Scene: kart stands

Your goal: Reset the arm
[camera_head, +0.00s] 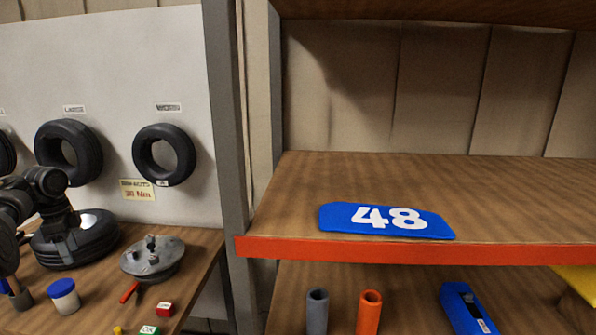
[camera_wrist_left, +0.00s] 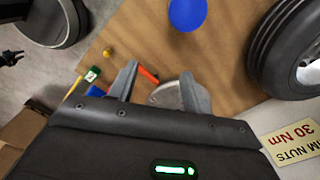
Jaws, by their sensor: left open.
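My left arm comes in from the left in the head view, with its dark wrist in front of a black tyre (camera_head: 85,250) lying on the workbench (camera_head: 205,250). In the left wrist view my left gripper (camera_wrist_left: 158,84) is open, its two grey fingers apart with nothing held between them. The bench top shows beyond the fingers, with a grey metal disc (camera_wrist_left: 166,95) partly hidden behind them. My right gripper is in neither view.
A jar (camera_head: 64,295) with a blue lid, a red-handled tool (camera_head: 130,292) and small blocks (camera_head: 165,309) lie on the bench. Tyres (camera_head: 164,155) hang on the wall. A grey post (camera_head: 226,120) separates bench and shelf.

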